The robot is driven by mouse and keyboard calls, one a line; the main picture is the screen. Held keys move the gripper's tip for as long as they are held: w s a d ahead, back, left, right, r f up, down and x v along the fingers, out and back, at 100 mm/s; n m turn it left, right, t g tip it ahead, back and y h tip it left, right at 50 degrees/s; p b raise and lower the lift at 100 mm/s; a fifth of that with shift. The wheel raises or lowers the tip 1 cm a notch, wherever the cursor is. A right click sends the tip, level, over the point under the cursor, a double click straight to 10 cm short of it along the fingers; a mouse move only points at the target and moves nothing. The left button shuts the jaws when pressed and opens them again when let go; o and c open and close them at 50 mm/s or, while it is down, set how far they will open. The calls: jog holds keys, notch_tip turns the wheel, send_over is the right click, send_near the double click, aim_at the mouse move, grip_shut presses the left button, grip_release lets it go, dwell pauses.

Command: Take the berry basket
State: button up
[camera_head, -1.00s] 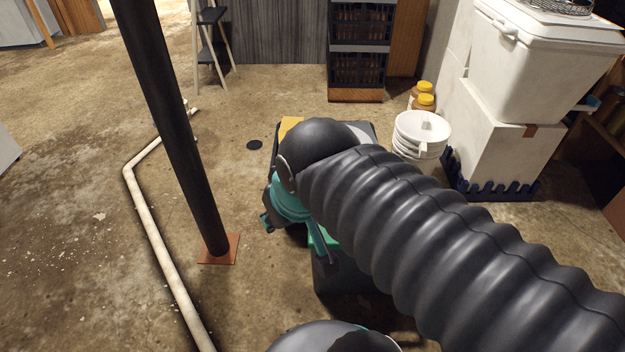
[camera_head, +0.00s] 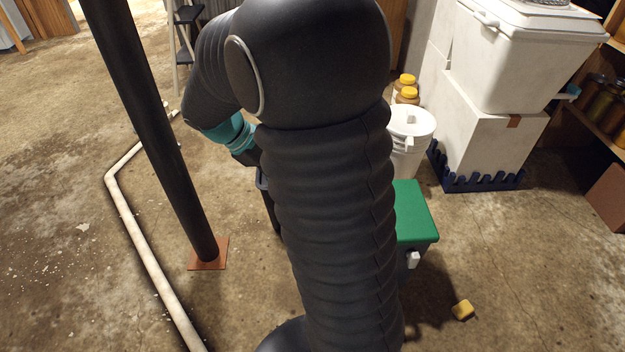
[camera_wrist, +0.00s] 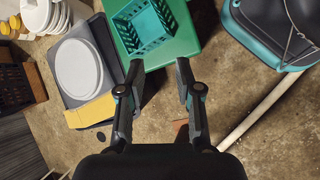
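The berry basket is a small teal lattice basket (camera_wrist: 133,43). It sits on the green lid (camera_wrist: 190,42) of a bin near the top of the wrist view. My gripper (camera_wrist: 160,68) is open and empty, its two fingers apart, with the tips just below the basket's edge in that picture. I cannot tell the height gap between them.
A black post (camera_head: 165,150) and white floor pipe (camera_head: 145,240) are at left. White buckets (camera_head: 408,125) and boxes (camera_head: 490,145) stand at right. A yellow block (camera_head: 462,310) lies on the floor.

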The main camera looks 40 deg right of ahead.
jog(key=w+d+f+n+g+h, duration=0.1)
jog(key=w+d+f+n+h, duration=0.2)
jog(key=w+f, duration=0.3)
jog(key=w+d+f+n+g+h, duration=0.2)
jog(key=w+d+f+n+h, duration=0.1)
jog(key=f, duration=0.4)
jog(key=x, duration=0.9)
jog(key=w+x, duration=0.1)
jog(key=x, duration=0.4)
jog(key=shift+s+d+f+p, duration=0.1)
jog(key=shift+d+f+p, duration=0.1)
jog(key=shift+p, duration=0.2)
grip_shut()
